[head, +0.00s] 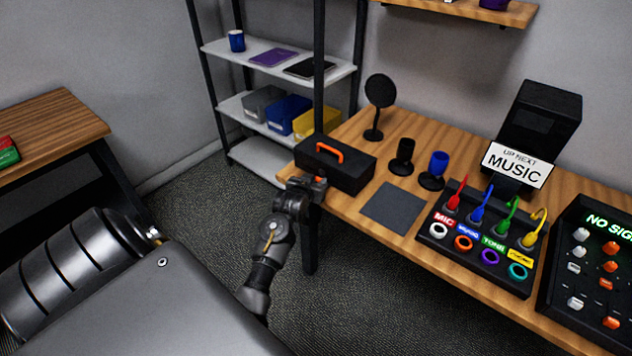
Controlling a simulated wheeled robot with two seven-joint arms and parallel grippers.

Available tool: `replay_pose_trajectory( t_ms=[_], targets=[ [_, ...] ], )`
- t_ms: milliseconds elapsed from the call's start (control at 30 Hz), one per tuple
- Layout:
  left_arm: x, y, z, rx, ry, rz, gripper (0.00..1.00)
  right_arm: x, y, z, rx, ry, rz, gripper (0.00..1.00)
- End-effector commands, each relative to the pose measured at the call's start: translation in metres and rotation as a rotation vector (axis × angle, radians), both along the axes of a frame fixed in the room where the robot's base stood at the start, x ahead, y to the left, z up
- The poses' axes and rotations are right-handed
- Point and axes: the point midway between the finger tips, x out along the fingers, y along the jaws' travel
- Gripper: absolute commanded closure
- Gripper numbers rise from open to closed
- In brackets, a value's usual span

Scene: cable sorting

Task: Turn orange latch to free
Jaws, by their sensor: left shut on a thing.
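A black case (352,173) with an orange handle (331,152) on its lid stands at the left end of the wooden desk. Its lid looks closed. A small bit of the orange latch (320,180) shows low on the case's front, at my gripper's tips. My left gripper (312,184) is shut on the latch, and its fingers hide most of it. I cannot tell from here which way the latch is turned. My right gripper is not in view.
A dark mat (394,208) lies right of the case. Behind it stand a round black stand (379,105), a black microphone (402,157) and a blue one (434,169). A cable panel (478,263) and a mixer (585,297) are farther right. A shelf (280,65) stands behind.

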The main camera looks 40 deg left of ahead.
Motion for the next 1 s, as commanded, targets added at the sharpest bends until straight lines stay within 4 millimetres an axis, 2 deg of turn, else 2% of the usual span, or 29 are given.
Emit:
replay_pose_trajectory(
  t_ms=[200,333,533,767,800,967,1000],
  targets=[
    [-0.001,0.006,0.007,0.011,0.005,-0.154,0.86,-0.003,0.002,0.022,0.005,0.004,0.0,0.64],
    [-0.001,0.007,0.006,0.008,0.005,-0.26,0.86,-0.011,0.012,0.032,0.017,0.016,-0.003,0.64],
    [-0.001,0.007,0.002,0.002,0.001,-0.332,0.86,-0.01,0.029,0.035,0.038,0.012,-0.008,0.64],
    [-0.001,0.007,0.001,0.001,-0.001,-0.331,0.86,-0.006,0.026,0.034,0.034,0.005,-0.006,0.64],
    [-0.001,0.007,0.001,0.001,-0.001,-0.331,0.62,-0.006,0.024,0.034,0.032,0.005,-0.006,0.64],
    [-0.001,0.007,0.001,0.001,0.0,-0.33,0.42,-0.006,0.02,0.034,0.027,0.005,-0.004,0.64],
    [-0.001,0.007,0.001,0.001,0.0,-0.33,0.42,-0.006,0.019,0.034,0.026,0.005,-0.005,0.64]
  ],
)
